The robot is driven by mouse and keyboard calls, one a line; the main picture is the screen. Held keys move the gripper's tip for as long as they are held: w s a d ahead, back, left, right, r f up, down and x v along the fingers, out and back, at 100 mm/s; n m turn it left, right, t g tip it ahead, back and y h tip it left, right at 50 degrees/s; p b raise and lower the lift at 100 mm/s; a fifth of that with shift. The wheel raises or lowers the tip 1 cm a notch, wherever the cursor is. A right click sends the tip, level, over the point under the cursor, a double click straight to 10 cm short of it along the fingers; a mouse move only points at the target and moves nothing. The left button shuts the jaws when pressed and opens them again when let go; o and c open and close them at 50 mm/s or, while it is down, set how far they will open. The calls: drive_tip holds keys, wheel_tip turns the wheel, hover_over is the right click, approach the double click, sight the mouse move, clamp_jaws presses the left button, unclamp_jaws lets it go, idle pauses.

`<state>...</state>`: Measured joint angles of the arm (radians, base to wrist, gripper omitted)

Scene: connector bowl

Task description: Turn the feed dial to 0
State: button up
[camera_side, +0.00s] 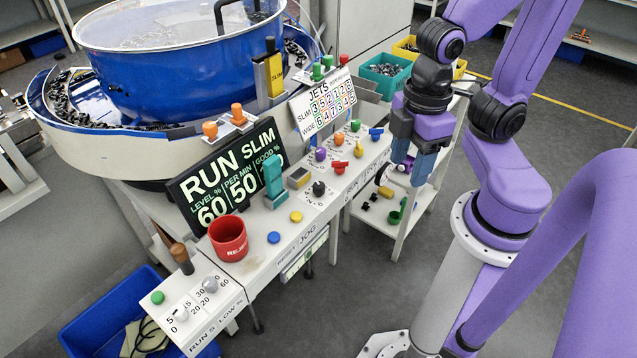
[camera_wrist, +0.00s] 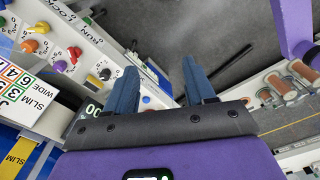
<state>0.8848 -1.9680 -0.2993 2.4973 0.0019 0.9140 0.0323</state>
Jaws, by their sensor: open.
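No dial has a readable "feed" label. On the front left panel, a pale knob (camera_side: 181,313) sits by a scale with 0, 5, 15 and 20. A grey knob (camera_side: 209,285) beside it has a scale with 20, 30 and 60. A black knob (camera_side: 319,188) with small marks around it stands on the middle panel; I cannot read its setting. My gripper (camera_side: 399,182) is open and empty, above and right of the far end of the console, away from these knobs. Its two blue fingers (camera_wrist: 160,66) stand apart in the wrist view.
A red bin (camera_side: 229,240), a teal block (camera_side: 274,178) and a brown-topped post (camera_side: 181,258) rise from the console near the knobs. Several coloured knobs and buttons line the panels. A blue bowl feeder (camera_side: 180,75) stands behind. Open floor lies in front.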

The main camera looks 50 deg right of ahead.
drive_tip(key=w+a+m, duration=0.1)
drive_tip(key=w+m, duration=0.9)
drive_tip(key=m, duration=1.6)
approach(319, 185)
wheel_tip(319, 185, down, 9)
drive_tip(key=shift+w+a+f, duration=0.1)
drive_tip(key=shift+f, duration=0.1)
clamp_jaws()
